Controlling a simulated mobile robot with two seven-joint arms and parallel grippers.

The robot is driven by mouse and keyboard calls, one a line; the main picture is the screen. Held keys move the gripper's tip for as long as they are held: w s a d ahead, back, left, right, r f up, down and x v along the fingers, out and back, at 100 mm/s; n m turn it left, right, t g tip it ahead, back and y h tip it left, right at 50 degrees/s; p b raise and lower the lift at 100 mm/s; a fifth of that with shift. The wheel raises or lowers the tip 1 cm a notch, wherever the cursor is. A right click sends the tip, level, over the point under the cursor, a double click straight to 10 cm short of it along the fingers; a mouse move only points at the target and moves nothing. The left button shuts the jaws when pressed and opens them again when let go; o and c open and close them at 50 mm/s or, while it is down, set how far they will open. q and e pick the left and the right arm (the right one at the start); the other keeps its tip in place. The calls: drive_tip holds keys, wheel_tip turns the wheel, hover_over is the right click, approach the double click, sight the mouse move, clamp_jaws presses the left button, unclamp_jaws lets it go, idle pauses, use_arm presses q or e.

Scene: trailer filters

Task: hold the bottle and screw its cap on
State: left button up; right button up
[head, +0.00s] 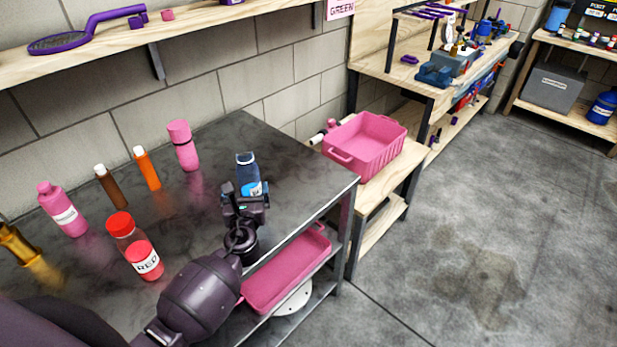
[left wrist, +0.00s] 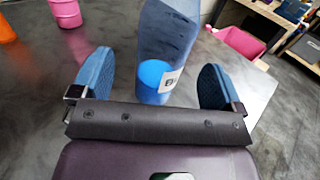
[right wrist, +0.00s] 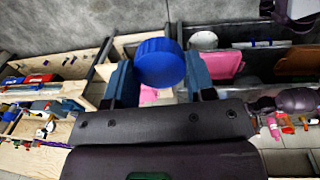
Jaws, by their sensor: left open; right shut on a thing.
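A translucent blue bottle (head: 248,172) with a lighter blue lower part and a label stands upright near the right end of the dark metal table. It has no cap on it. My left gripper (head: 245,197) is open right in front of it. In the left wrist view the bottle (left wrist: 167,45) stands between or just beyond the open fingers; I cannot tell whether they touch it. My right gripper (right wrist: 160,78) is shut on a round blue cap (right wrist: 158,62), held in the air. The right gripper and cap are not visible in the head view.
On the table (head: 225,140) stand a pink bottle (head: 184,146), an orange bottle (head: 147,168), a brown bottle (head: 110,186), another pink bottle (head: 63,209) and a red-capped jar (head: 135,247). A pink crate (head: 365,145) sits on a wooden bench to the right. A pink tray (head: 287,270) lies below.

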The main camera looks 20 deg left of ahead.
sight(247, 179)
use_arm(q)
drive_tip(key=x, duration=0.4)
drive_tip(key=shift+w+d+f, duration=0.1)
drive_tip(key=shift+w+f, duration=0.15)
drive_tip(key=shift+w, duration=0.15)
use_arm(e)
drive_tip(key=shift+w+f, duration=0.1)
drive_tip(key=shift+f, duration=0.3)
use_arm(q)
drive_tip(key=shift+w, duration=0.25)
drive_tip(key=shift+c, duration=0.4)
drive_tip(key=c, duration=1)
drive_tip(key=shift+r, duration=0.15)
use_arm(e)
drive_tip(key=shift+r, duration=0.1)
